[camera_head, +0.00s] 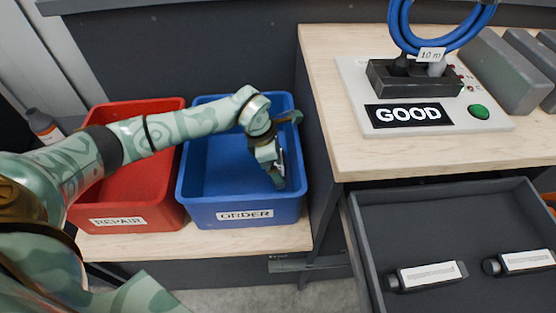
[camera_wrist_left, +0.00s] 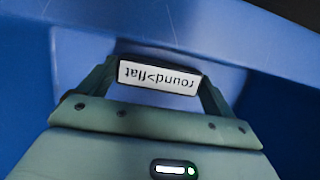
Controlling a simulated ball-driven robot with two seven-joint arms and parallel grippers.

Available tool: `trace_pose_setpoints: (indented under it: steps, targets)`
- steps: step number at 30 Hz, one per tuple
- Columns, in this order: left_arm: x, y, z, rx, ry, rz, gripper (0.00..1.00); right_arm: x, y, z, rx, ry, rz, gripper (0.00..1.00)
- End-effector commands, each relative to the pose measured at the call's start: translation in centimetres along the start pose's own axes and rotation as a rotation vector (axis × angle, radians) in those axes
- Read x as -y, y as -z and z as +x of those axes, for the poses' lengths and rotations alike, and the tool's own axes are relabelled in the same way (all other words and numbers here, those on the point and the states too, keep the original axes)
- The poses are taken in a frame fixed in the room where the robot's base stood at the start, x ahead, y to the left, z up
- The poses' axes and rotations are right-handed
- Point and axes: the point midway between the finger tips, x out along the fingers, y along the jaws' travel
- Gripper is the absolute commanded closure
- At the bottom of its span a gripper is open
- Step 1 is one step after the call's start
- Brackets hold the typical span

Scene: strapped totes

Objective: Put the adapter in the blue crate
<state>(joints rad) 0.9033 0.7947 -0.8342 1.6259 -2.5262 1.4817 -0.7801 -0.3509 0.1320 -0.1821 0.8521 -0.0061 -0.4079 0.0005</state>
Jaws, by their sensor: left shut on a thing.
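The adapter (camera_wrist_left: 158,77) is a dark block with a white label reading "round>flat", upside down in the left wrist view. My left gripper (camera_head: 276,172) is shut on it, with one finger on each side. The blue crate (camera_head: 245,218), labelled "ORDER", stands on a low wooden shelf. My left arm reaches over the red crate, and the gripper points down inside the blue crate, near its right wall. Blue walls surround the adapter in the left wrist view. I cannot tell whether it touches the crate floor. My right gripper is not in view.
A red crate (camera_head: 126,225) labelled "REPAIR" stands left of the blue one. An open grey drawer (camera_head: 450,225) holds two dark pieces with white labels. Above it, a wooden bench (camera_head: 345,160) carries a "GOOD" test panel (camera_head: 490,127) with a coiled blue cable (camera_head: 440,45).

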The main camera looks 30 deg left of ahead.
Motion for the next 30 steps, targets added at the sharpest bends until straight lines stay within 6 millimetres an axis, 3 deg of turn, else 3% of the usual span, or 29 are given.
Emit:
trace_pose_setpoints:
  steps: [9,10,11,20,30]
  targets:
    - [0.0,0.2,0.7,0.000,0.000,-0.001,0.39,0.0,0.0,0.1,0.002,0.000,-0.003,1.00]
    - [0.0,0.2,0.7,-0.001,0.000,-0.001,0.07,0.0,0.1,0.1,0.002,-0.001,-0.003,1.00]
    - [0.0,0.2,0.7,0.000,0.000,-0.001,0.00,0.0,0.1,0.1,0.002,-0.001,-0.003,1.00]
    - [0.0,0.0,0.1,0.002,-0.001,0.001,0.00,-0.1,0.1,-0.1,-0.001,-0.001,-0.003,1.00]
    - [-0.1,-0.3,-8.0,0.004,-0.009,0.003,0.00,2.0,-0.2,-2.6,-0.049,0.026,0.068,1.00]
